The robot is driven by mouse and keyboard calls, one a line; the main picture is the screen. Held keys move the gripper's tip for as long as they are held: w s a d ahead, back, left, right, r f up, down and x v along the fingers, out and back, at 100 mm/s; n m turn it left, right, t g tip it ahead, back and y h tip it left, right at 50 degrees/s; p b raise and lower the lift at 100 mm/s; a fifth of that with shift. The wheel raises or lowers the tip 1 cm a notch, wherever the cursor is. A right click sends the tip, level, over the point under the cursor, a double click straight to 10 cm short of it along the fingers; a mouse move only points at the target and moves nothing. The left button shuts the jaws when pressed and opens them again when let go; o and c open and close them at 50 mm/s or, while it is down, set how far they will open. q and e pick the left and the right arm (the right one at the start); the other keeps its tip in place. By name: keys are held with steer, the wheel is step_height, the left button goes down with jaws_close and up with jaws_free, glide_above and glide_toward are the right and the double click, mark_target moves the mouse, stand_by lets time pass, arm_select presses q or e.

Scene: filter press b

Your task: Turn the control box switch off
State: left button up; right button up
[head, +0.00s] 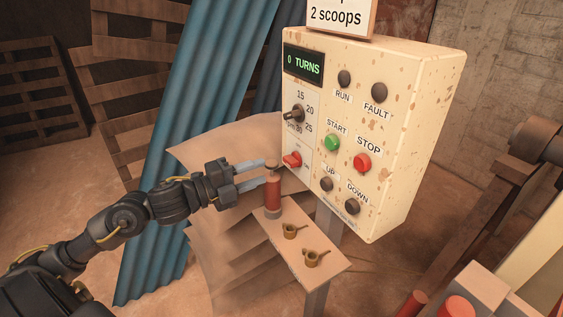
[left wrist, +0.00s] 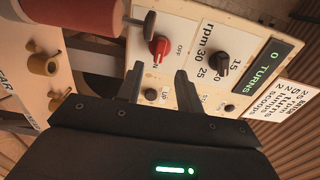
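The cream control box (head: 390,130) stands on a post at the right of the head view. Its red rotary switch (head: 292,160) is low on the left of the panel and shows in the left wrist view (left wrist: 159,48), with ON and OFF lettering beside it. I cannot tell surely which mark it points to. My left gripper (head: 265,172) is open and empty, left of the switch and apart from it. In the left wrist view the two fingers (left wrist: 160,75) point at the panel, with the switch just beyond the gap. My right gripper is not in view.
A dark rpm knob (head: 293,114) sits above the switch. Green START (head: 332,142) and red STOP (head: 362,163) buttons are right.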

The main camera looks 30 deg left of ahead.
mark_target(286, 162)
arm_select(q)
steer(key=p+x, duration=0.2)
steer(key=x, duration=0.4)
steer(key=shift+w+d+r, duration=0.1)
steer(key=shift+w, duration=0.15)
steer(key=shift+w+d, duration=0.3)
steer(key=shift+w, duration=0.15)
jaws_close()
